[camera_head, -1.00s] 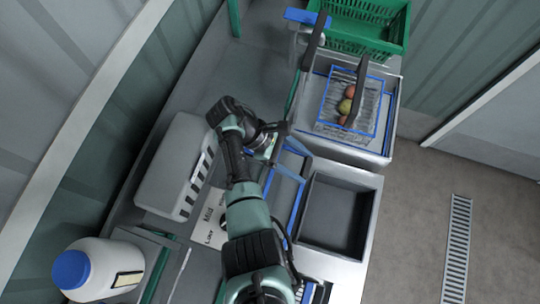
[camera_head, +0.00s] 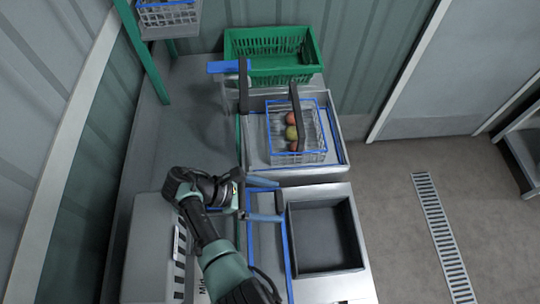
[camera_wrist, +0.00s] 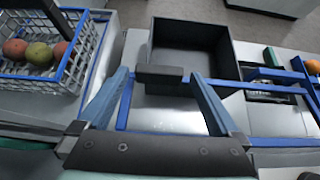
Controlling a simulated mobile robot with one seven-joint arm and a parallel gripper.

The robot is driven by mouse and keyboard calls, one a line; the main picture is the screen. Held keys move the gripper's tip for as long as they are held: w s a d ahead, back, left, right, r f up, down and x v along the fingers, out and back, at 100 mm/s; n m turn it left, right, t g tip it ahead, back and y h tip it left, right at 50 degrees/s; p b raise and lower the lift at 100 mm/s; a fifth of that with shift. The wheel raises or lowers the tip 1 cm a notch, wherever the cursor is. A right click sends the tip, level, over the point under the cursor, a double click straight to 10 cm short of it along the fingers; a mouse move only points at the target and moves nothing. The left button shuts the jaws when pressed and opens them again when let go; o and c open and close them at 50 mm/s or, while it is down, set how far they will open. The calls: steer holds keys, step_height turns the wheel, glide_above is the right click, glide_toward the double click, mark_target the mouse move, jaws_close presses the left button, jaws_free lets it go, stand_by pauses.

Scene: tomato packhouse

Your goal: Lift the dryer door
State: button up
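A blue-edged grey panel (camera_wrist: 159,117), which seems to be the dryer door, lies in front of my gripper. Its blue frame also shows in the head view (camera_head: 285,245), left of the dark tray. A short dark grey bar, perhaps its handle (camera_wrist: 158,74), lies at its far edge in the wrist view. My gripper (camera_head: 278,200) is above the panel's far end, its two blue fingers spread apart. In the wrist view my gripper (camera_wrist: 160,80) is open and empty, with the bar lying between or just beyond the fingertips; I cannot tell whether they touch.
A dark open tray (camera_head: 325,237) sits right of the panel. A wire basket with blue rim (camera_head: 313,153) holds several tomatoes farther back. A green crate (camera_head: 240,45) stands behind it. A grey slotted housing (camera_head: 148,245) is at left. The floor at right is open.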

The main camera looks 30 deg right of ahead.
steer(key=shift+r, duration=0.1)
steer(key=v, duration=1.1)
steer(key=shift+w+a+r, duration=0.1)
steer(key=shift+a+r, duration=0.15)
steer(key=shift+r, duration=0.1)
steer(key=shift+w+a+r, duration=0.15)
steer(key=shift+a+r, duration=0.1)
steer(key=shift+a, duration=0.25)
